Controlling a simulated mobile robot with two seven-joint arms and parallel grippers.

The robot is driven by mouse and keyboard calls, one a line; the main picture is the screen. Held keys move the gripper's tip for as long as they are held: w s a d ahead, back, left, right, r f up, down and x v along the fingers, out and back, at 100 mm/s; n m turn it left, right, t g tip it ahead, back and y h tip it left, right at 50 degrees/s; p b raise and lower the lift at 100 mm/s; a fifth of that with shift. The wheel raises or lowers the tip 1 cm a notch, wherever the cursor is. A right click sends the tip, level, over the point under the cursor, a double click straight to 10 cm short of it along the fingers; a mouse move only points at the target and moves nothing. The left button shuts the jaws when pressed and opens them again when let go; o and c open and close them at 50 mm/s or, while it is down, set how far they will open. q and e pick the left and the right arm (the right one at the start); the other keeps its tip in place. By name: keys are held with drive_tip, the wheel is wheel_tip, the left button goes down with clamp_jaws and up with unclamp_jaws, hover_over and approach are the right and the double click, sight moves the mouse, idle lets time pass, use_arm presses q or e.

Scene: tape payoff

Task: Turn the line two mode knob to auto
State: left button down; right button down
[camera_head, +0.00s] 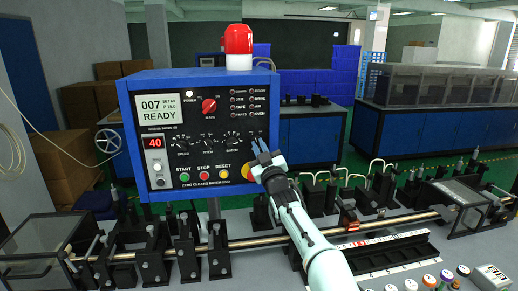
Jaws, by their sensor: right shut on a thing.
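A blue control box (128,117) with a black front panel stands at the left centre. A red rotary knob (209,105) sits high on the panel, beside the READY display (159,107). Its label is too small to read surely, and I cannot tell whether it is the line two mode knob. A row of small dark knobs (207,142) runs below it. My right gripper (259,146) is at the panel's lower right, apart from the red knob. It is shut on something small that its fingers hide. My left gripper is not in view.
A red beacon (238,46) tops the box. Green, red and yellow buttons (204,177) line the panel's bottom. A long metal rail (270,240) with black brackets crosses in front. Several small coloured spools (429,281) stand at the lower right.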

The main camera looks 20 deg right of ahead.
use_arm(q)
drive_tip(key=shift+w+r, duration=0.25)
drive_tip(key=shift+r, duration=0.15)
use_arm(e)
drive_tip(key=shift+s+d+r+n+y, duration=0.1)
drive_tip(key=shift+r+n+y, duration=0.4)
drive_tip(key=shift+n, duration=0.7)
drive_tip(key=c, duration=1.4)
unclamp_jaws()
drive_tip(key=shift+o, duration=1.4)
drive_tip(key=shift+f, duration=0.55)
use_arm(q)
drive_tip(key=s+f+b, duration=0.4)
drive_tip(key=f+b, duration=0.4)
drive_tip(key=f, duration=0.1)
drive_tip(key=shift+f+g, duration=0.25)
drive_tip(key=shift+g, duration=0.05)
use_arm(e)
drive_tip(key=v, duration=1.3)
drive_tip(key=shift+r, duration=0.25)
